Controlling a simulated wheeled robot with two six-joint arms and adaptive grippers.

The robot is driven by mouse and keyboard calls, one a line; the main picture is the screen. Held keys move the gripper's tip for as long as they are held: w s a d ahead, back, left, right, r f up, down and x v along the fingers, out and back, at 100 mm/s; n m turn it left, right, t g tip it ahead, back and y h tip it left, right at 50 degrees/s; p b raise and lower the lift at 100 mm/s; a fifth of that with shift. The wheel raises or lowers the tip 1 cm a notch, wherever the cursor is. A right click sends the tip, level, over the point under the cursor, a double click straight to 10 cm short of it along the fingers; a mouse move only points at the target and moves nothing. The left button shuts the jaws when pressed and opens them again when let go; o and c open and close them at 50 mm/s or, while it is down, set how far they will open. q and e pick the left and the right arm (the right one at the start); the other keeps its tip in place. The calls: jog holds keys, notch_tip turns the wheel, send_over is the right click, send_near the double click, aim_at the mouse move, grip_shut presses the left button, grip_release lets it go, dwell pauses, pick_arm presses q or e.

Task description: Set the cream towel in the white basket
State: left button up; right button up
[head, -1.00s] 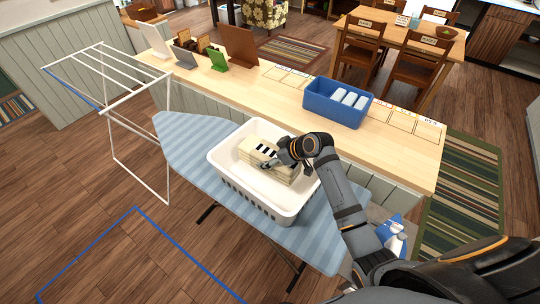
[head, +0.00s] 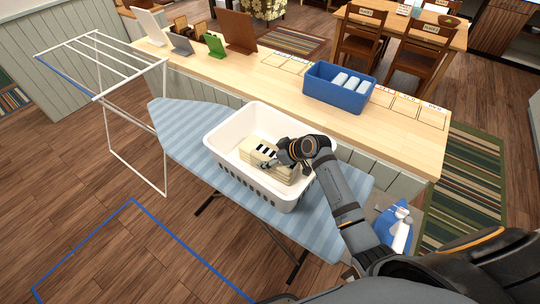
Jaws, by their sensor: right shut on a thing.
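My right gripper (head: 273,160) reaches in over the basket's right side and is shut on the towel. The fingertips are partly lost against the dark stripes. I cannot tell whether the towel rests on the basket floor. My left gripper is not in view.
A blue bin (head: 330,94) with white rolls stands on the wooden counter (head: 270,92) behind the board. A white drying rack (head: 115,72) stands at the left. Blue tape marks the floor (head: 110,260).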

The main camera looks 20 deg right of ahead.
jog(key=shift+f, duration=0.3)
jog(key=o, duration=1.7)
jog(key=shift+c, duration=0.2)
notch_tip(320, 180, up, 10)
jog(key=shift+r, duration=0.1)
